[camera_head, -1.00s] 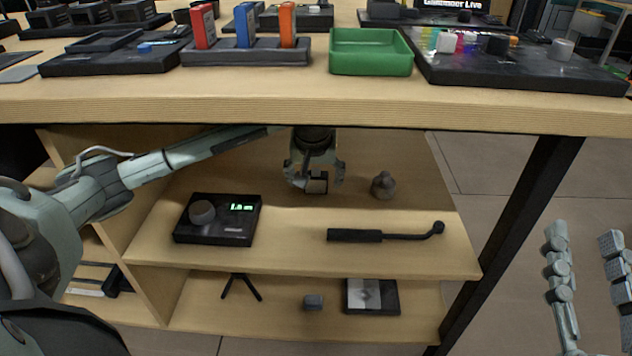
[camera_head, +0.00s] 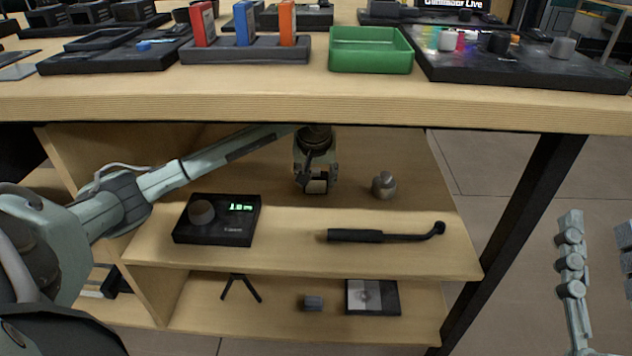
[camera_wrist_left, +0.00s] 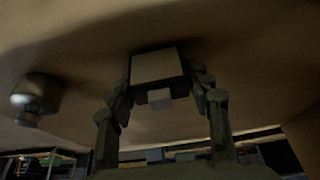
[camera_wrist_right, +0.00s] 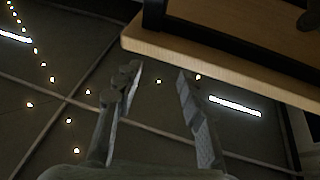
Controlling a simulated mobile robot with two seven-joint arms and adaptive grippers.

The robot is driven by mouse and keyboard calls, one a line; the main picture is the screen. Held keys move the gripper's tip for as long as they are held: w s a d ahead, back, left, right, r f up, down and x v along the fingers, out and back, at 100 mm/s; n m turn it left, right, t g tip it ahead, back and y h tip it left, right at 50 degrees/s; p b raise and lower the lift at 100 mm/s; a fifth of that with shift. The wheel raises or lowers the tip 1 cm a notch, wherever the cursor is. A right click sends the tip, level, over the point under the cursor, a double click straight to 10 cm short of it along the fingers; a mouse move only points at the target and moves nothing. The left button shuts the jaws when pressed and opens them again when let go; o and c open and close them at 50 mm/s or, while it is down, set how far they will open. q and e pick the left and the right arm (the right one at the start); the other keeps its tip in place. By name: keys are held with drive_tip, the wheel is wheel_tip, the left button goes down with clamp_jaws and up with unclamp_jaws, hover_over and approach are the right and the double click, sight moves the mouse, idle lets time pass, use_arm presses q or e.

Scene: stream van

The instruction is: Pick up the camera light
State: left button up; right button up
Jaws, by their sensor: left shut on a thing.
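The camera light (camera_head: 317,186) is a small dark box with a pale face, on the upper shelf under the tabletop. My left gripper (camera_head: 316,176) reaches in from the left and is shut on it. In the left wrist view the camera light (camera_wrist_left: 157,67) sits between the two fingertips, with a small block at its lower edge. Whether it is clear of the shelf I cannot tell. My right gripper (camera_wrist_right: 158,78) is open and empty, over the floor beside the table; its fingers show at the right edge of the head view.
A grey knobbed weight (camera_head: 383,186) stands right of the camera light. A black scale (camera_head: 220,228) with a lit display and a black rod-like arm (camera_head: 380,236) lie in front. The tabletop (camera_head: 300,101) is close overhead. A green tray (camera_head: 370,62) stands on top.

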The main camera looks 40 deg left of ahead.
use_arm(q)
drive_tip(key=shift+c, duration=1.4)
drive_tip(key=shift+r, duration=0.1)
